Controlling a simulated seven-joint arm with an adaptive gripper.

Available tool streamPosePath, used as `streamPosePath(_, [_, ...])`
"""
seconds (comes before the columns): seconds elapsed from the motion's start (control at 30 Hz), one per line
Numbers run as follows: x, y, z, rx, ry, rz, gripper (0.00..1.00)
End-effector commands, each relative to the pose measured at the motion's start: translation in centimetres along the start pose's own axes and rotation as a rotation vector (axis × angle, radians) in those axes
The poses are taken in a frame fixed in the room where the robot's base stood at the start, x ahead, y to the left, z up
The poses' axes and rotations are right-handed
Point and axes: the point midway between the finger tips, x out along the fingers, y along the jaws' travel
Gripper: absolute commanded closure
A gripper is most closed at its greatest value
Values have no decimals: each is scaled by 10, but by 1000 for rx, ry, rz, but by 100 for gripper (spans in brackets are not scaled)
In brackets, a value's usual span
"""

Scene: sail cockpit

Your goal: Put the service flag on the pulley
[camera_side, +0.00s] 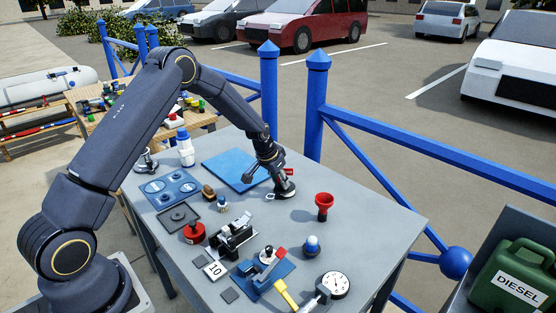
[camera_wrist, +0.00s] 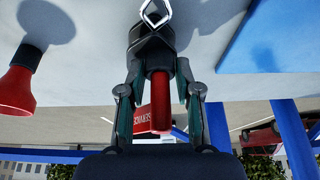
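The service flag (camera_wrist: 143,119) is red with white lettering; its red stem (camera_wrist: 160,92) lies between the fingers of my gripper (camera_wrist: 160,72). The fingers close in on the stem near their tips, but the exact contact is partly hidden. The pulley (camera_wrist: 151,38) is a dark block with a shiny metal shackle, directly beyond the fingertips in the wrist view. In the side view my gripper (camera_side: 279,178) points down at the pulley (camera_side: 284,191) on the grey table, and the red flag (camera_side: 288,172) sticks out to its right. Whether flag and pulley touch is hidden.
A red funnel-shaped piece (camera_side: 324,204) stands to the right. A blue mat (camera_side: 232,169) lies to the left. A blue-topped knob (camera_side: 312,245), a gauge (camera_side: 336,285) and a small clamp device (camera_side: 232,238) stand nearer the front.

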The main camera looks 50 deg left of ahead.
Motion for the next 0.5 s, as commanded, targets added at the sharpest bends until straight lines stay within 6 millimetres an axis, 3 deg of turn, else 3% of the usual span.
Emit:
streamPosePath(0.17, [0,0,0,0,0,0,45])
streamPosePath(0.5, [-3,0,-2,0,1,0,45])
